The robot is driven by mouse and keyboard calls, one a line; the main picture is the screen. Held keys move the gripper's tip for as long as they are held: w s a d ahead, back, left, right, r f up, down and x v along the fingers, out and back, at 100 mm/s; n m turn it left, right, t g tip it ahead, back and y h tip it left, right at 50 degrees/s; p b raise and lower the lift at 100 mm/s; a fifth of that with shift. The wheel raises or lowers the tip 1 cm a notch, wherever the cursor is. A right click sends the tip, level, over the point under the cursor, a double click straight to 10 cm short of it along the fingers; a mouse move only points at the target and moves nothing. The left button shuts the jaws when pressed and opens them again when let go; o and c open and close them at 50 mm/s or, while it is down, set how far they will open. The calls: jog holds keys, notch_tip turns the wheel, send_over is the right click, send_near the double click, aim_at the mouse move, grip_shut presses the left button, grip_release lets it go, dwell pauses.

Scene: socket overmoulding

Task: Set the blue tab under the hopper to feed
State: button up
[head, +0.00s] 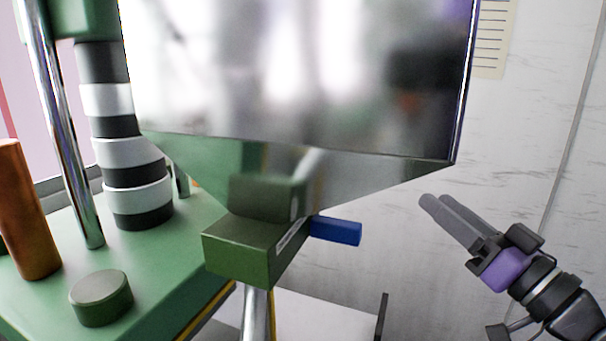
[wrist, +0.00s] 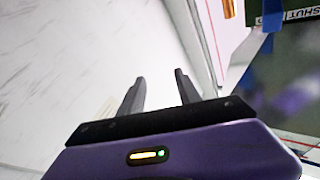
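The blue tab (head: 336,231) sticks out to the right from the green block (head: 230,258) under the shiny metal hopper (head: 290,75). In the wrist view the blue tab (wrist: 272,16) shows at the top right, beside a label (wrist: 302,12) reading "SHUT". Any other wording on the label is out of view or too small to read. My gripper (head: 436,202) is to the right of the tab, apart from it, pointing up and left. In the wrist view my gripper (wrist: 158,88) has its fingers apart with nothing between them.
A green machine table (head: 170,255) stands at the left with a chrome post (head: 72,150), a banded column (head: 138,180), an orange cylinder (head: 28,215) and a round green knob (head: 101,297). A pale wall (head: 520,130) stands behind. Space between my gripper and the tab looks clear.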

jog(key=s+d+f+m+t+h, duration=0.1)
jog(key=s+d+f+m+h, duration=0.25)
jog(key=s+f+h, duration=0.4)
jog(key=s+d+f+m+t+h, duration=0.15)
jog(key=s+f+m+h, duration=0.25)
jog(key=f, duration=0.7)
jog(key=s+a+f+n+g, duration=0.1)
jog(key=s+f, duration=0.3)
jog(key=s, duration=0.5)
jog(key=s+a+f+n+g+y, duration=0.1)
jog(key=s+a+f+n+g, duration=0.1)
jog(key=s, duration=0.8)
jog(key=s+a+f+n+g, duration=0.2)
jog(key=s+f, duration=0.4)
jog(key=s, duration=0.4)
jog(key=shift+a+f+g+y, duration=0.3)
jog(key=shift+a+g+y, duration=0.05)
jog(key=shift+a+g, duration=0.35)
jog(key=shift+s, duration=0.1)
